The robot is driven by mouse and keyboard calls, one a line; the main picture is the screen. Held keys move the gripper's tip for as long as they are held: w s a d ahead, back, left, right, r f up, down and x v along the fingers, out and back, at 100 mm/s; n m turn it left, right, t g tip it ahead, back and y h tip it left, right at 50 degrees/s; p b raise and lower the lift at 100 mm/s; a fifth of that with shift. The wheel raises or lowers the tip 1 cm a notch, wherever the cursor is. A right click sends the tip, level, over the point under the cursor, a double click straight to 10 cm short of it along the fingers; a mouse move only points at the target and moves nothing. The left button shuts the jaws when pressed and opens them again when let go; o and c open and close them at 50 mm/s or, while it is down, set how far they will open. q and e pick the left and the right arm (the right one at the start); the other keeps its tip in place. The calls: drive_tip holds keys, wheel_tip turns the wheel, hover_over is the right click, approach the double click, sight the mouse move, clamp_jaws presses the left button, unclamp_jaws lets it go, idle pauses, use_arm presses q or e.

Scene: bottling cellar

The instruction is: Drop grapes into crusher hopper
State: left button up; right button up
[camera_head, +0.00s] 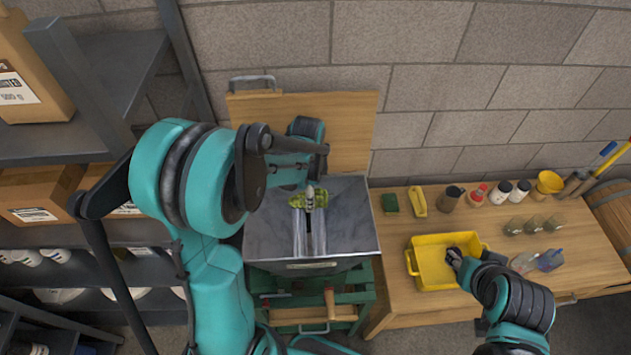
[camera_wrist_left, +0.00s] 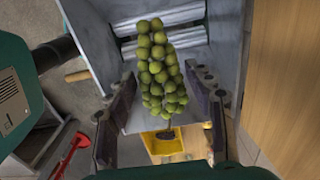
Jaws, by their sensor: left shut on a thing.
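A bunch of green grapes (camera_head: 320,199) is in my left gripper (camera_head: 309,191), above the grey metal hopper (camera_head: 350,235) of the crusher. In the left wrist view the bunch (camera_wrist_left: 158,65) lies between the two dark fingers, its stem end toward my gripper. Beyond it, pale rollers (camera_wrist_left: 165,18) show inside the hopper. My right gripper (camera_head: 456,259) is at the yellow tray (camera_head: 428,270) on the bench. Something small and dark is at its tips; I cannot tell whether it is a finger or an object.
The crusher's wooden lid (camera_head: 348,125) stands open against the block wall. Shelves with cardboard boxes (camera_head: 35,195) stand on the left.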

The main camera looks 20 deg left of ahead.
use_arm(q)
drive_tip(key=shift+w+f, duration=0.1)
drive_tip(key=shift+w, duration=0.1)
drive_tip(key=shift+w+f, duration=0.1)
drive_tip(key=shift+f, duration=0.1)
wheel_tip(320, 180, down, 19)
drive_tip(key=b, duration=1.5)
drive_tip(key=shift+f+b, duration=0.2)
drive_tip(key=shift+b, duration=0.15)
drive_tip(key=o, duration=0.9)
wheel_tip(320, 180, up, 12)
drive_tip(key=shift+r, duration=0.1)
